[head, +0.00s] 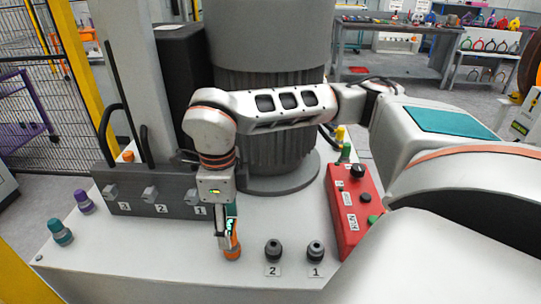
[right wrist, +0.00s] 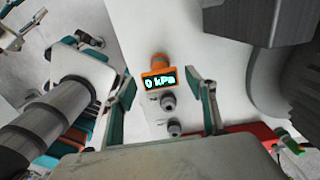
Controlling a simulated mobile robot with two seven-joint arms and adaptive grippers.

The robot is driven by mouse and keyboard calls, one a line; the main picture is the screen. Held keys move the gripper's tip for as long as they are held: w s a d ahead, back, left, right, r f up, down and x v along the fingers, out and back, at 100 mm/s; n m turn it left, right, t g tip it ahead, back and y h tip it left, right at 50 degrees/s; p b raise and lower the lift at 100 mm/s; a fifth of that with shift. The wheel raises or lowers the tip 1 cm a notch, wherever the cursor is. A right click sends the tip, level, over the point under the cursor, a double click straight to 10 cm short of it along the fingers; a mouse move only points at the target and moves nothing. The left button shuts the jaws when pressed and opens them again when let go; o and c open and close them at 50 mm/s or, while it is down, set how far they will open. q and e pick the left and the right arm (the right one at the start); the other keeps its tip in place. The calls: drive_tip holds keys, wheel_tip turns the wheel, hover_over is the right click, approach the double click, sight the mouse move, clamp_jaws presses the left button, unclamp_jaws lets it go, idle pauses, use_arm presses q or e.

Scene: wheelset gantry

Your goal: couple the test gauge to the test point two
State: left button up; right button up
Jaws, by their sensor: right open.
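The test gauge (head: 233,248) is orange with a dark display. It stands on the white deck, left of two dark test points. In the right wrist view the gauge (right wrist: 160,64) reads 0 kPa. Test point two (head: 273,251) has a label 2 in front; test point one (head: 315,251) is to its right. In the right wrist view, test point two (right wrist: 167,102) is the fitting nearer the gauge. My right gripper (head: 228,234) points down at the gauge and partly hides it. Its fingers are apart, one on each side of the gauge.
A red control box (head: 351,215) with knobs stands right of the test points. A dark manifold block (head: 150,193) numbered 3, 2, 1 is at the left. Teal (head: 60,231) and purple (head: 84,202) fittings stand at the left deck edge. The front deck is clear.

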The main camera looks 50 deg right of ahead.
sight(229, 227)
wheel_tip(229, 227, down, 3)
drive_tip(key=shift+r+b, duration=0.15)
drive_tip(key=shift+b, duration=0.15)
drive_tip(key=shift+f, duration=0.55)
use_arm(q)
drive_tip(key=shift+w+a, duration=0.35)
drive_tip(key=shift+w, duration=0.35)
drive_tip(key=shift+s+d, duration=0.1)
drive_tip(key=shift+s, duration=0.05)
drive_tip(key=shift+s+d, duration=0.1)
drive_tip(key=shift+s, duration=0.15)
drive_tip(key=shift+w, duration=0.15)
